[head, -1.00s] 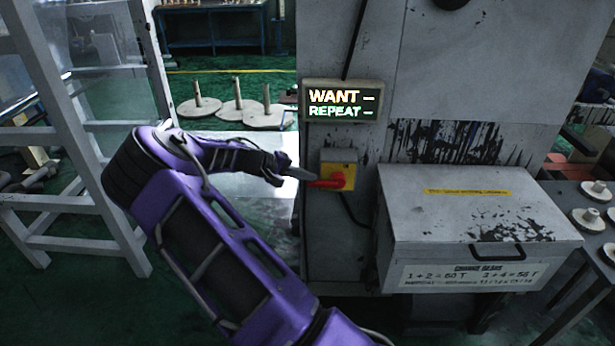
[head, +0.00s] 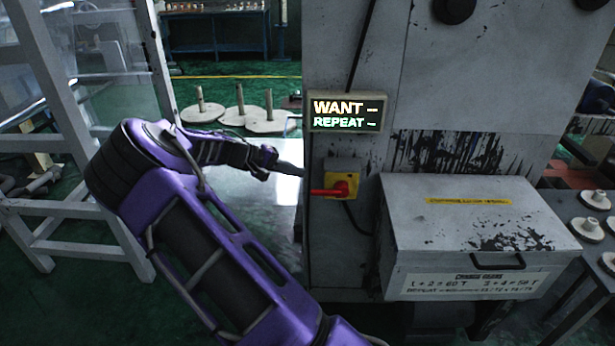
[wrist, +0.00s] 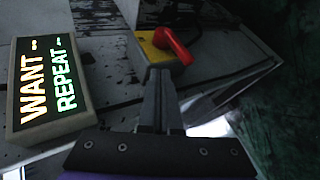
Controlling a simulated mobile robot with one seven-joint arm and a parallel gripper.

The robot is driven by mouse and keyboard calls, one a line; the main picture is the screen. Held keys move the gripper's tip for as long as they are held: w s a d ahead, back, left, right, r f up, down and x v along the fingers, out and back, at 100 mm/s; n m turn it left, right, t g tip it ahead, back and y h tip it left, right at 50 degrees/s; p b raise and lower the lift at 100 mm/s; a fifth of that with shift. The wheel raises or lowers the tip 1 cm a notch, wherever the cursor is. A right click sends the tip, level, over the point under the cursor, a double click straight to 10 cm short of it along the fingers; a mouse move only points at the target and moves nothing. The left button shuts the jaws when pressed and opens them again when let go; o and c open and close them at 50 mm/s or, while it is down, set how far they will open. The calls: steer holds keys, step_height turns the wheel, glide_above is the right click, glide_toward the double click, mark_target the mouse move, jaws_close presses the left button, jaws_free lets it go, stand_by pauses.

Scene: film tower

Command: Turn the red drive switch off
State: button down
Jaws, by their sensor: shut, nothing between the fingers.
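The red drive switch handle (head: 330,190) sits on a yellow plate (head: 349,183) on the grey machine's front. In the head view the handle lies level, pointing left. The wrist view also shows the red handle (wrist: 174,47) and yellow plate (wrist: 150,46), just beyond my fingers. My gripper (head: 296,171) is up and left of the handle in the head view. In the wrist view my gripper (wrist: 160,78) has its fingers together and empty, pointing at the plate's lower edge. Whether the fingertips touch the switch I cannot tell.
A lit WANT/REPEAT sign (head: 345,114) sticks out above the switch. A grey lidded box (head: 470,215) stands to its right. A white frame (head: 80,225) stands at left. Discs with pegs (head: 240,118) lie behind. A dark cable hangs below the switch.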

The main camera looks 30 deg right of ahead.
steer(key=v, duration=0.5)
steer(key=shift+a, duration=0.1)
steer(key=shift+w, duration=0.1)
